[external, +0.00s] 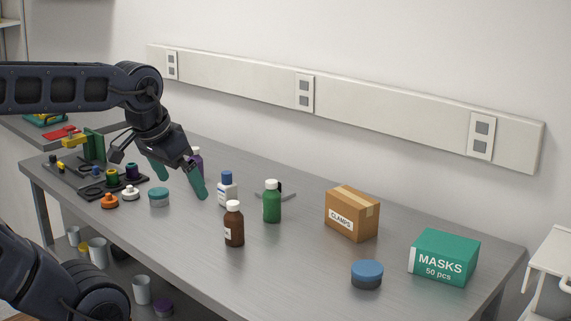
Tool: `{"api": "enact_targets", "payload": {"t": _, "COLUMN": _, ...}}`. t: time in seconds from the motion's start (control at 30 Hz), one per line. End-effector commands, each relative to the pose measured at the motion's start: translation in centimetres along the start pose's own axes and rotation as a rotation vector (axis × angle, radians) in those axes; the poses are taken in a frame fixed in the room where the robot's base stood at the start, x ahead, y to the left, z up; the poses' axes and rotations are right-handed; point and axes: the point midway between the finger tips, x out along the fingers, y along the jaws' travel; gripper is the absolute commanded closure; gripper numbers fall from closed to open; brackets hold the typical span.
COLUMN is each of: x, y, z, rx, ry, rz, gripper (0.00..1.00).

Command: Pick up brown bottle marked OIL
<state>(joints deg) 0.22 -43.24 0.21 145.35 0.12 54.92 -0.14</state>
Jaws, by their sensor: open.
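A purple bottle (196,159) is partly hidden behind the gripper.
A white bottle with a blue cap (227,191) and a green bottle (272,204) stand close behind the brown one. A teal-lidded jar (159,197) is below the gripper. A clamps box (352,213), masks box (444,257) and blue-lidded jar (367,275) stand right. Front centre table is clear.

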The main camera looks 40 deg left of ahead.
Motion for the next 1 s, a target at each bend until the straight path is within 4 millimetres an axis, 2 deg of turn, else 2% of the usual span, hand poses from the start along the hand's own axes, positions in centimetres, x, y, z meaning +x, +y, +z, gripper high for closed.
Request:
{"api": "enact_targets", "payload": {"t": 0.1, "x": 0.0, "y": 0.0, "z": 0.0, "rx": 0.0, "ry": 0.0, "rz": 0.0, "gripper": 0.0}}
{"api": "enact_targets", "payload": {"t": 0.23, "x": 0.0, "y": 0.0, "z": 0.0, "rx": 0.0, "ry": 0.0, "rz": 0.0, "gripper": 0.26}}
{"api": "enact_targets", "payload": {"t": 0.27, "x": 0.0, "y": 0.0, "z": 0.0, "rx": 0.0, "ry": 0.0, "rz": 0.0, "gripper": 0.28}}
{"api": "enact_targets", "payload": {"t": 0.53, "x": 0.0, "y": 0.0, "z": -0.1, "rx": -0.005, "ry": -0.001, "rz": 0.001, "gripper": 0.28}}
{"api": "enact_targets", "payload": {"t": 0.67, "x": 0.4, "y": -0.2, "z": -0.8, "rx": -0.07, "ry": -0.015, "rz": 0.011, "gripper": 0.28}}
{"api": "enact_targets", "payload": {"t": 1.0, "x": 4.0, "y": -2.1, "z": -6.1, "rx": -0.575, "ry": -0.113, "rz": 0.071, "gripper": 0.28}}
